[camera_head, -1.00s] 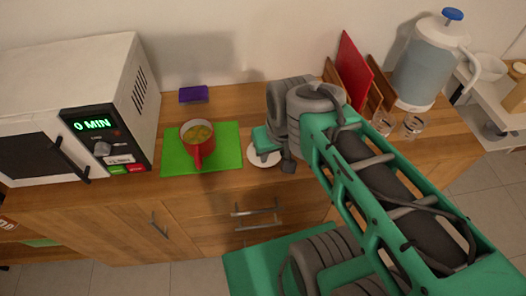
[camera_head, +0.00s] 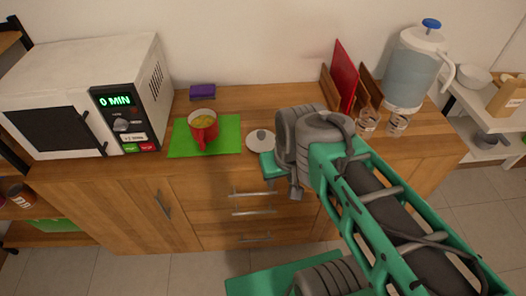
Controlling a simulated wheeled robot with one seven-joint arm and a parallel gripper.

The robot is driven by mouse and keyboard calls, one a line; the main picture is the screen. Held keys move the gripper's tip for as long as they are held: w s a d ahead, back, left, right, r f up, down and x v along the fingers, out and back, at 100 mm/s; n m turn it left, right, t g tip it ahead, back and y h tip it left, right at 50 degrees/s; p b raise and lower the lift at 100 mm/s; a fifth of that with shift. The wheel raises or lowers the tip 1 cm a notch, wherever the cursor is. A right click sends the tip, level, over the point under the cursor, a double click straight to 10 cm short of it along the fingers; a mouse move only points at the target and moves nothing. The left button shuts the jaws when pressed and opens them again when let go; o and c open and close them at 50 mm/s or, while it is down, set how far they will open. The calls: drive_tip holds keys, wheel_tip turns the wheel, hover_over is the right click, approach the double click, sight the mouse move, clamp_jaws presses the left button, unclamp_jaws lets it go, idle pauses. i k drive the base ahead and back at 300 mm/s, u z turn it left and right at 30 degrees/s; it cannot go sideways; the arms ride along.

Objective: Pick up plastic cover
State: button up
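The plastic cover appears to be the round white lid with a grey knob (camera_head: 261,142), lying on the wooden counter just right of the green mat. Most of it shows; its lower right edge meets the arm in the picture. My gripper (camera_head: 296,190) is at the end of my green and grey arm, in front of and to the right of the lid in the picture. Its fingers are small and mostly hidden by the wrist, so I cannot tell whether they are open. Nothing is seen held in it.
A microwave (camera_head: 70,125) is at the left and a purple sponge (camera_head: 202,91) behind. A red board (camera_head: 346,75), glasses (camera_head: 367,122) and a water jug (camera_head: 413,70) stand at the right.

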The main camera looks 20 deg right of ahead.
sight(260, 140)
drive_tip(key=u, duration=2.45)
drive_tip(key=k, duration=0.35)
drive_tip(key=z, duration=0.1)
